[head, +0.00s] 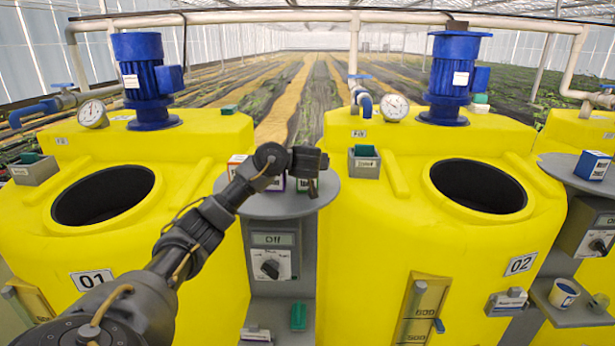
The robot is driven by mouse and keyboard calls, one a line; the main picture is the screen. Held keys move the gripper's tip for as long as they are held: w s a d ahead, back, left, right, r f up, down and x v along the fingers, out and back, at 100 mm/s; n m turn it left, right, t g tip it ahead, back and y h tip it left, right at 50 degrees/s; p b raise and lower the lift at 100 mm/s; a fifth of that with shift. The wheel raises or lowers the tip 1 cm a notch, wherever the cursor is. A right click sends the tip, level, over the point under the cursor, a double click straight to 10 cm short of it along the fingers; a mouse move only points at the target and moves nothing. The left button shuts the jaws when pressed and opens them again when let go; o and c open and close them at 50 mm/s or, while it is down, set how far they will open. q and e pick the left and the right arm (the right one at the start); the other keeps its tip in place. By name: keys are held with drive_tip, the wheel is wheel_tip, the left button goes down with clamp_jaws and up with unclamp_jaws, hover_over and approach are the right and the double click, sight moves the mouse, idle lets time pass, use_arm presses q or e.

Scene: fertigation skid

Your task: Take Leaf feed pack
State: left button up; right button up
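Several small packs stand on the round grey shelf (262,208) between the two yellow tanks. A white pack with a green band (304,185) is right below my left gripper (312,163), and its top is hidden by it. A purple-and-white pack (276,184) stands just left of it, partly behind my wrist. A white pack with an orange-red band (236,164) stands further left. The labels are too small to read, so I cannot tell for sure which is Leaf feed. Whether the fingers touch a pack is hidden. My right gripper is out of view.
Yellow tank 01 (150,255) and tank 02 (450,235) flank the shelf, each with an open dark hatch. A control box (272,255) reading Off sits below the shelf. A blue-and-white pack (592,165) stands on another shelf at the right.

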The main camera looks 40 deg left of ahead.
use_arm(q)
drive_tip(key=shift+w+a+f, duration=0.1)
drive_tip(key=shift+w+a, duration=0.05)
drive_tip(key=c, duration=1.2)
drive_tip(key=shift+c, duration=0.6)
